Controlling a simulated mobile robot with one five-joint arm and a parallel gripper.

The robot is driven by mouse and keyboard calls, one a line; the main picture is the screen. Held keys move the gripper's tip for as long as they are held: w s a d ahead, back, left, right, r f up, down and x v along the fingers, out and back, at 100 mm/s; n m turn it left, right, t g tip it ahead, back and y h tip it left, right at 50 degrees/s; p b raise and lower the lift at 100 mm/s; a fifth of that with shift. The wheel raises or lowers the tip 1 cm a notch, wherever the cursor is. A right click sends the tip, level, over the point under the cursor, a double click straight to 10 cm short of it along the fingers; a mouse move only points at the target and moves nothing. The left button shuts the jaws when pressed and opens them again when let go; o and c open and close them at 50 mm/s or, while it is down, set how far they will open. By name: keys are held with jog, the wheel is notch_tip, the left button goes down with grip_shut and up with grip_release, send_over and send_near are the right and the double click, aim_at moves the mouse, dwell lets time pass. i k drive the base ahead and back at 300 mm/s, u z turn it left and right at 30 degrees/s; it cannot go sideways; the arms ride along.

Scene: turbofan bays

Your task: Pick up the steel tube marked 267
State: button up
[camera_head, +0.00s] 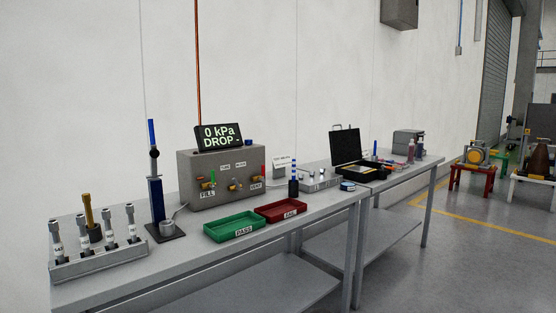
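Several steel tubes with grey caps and small white labels stand upright in a metal rack (100,267) at the left end of the near bench. They are a far-left tube (56,237), a second tube (83,236), a third (108,229) and a right-hand one (131,222). The label marks are too small to read surely, so I cannot tell which tube is marked 267. My gripper is not in view.
A brass-coloured post (89,215) stands behind the rack, and a blue pump (156,205) to its right. A grey test box (222,178), a green PASS tray (234,227) and a red FAIL tray (281,211) follow. Open floor (460,275) lies right of the benches.

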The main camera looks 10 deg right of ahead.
aim_at(130, 207)
jog(key=i, duration=0.9)
jog(key=u, duration=4.3)
jog(key=i, duration=0.1)
jog(key=z, duration=2.4)
jog(key=k, duration=0.15)
jog(key=u, duration=2.2)
jog(key=k, duration=0.5)
jog(key=z, duration=0.1)
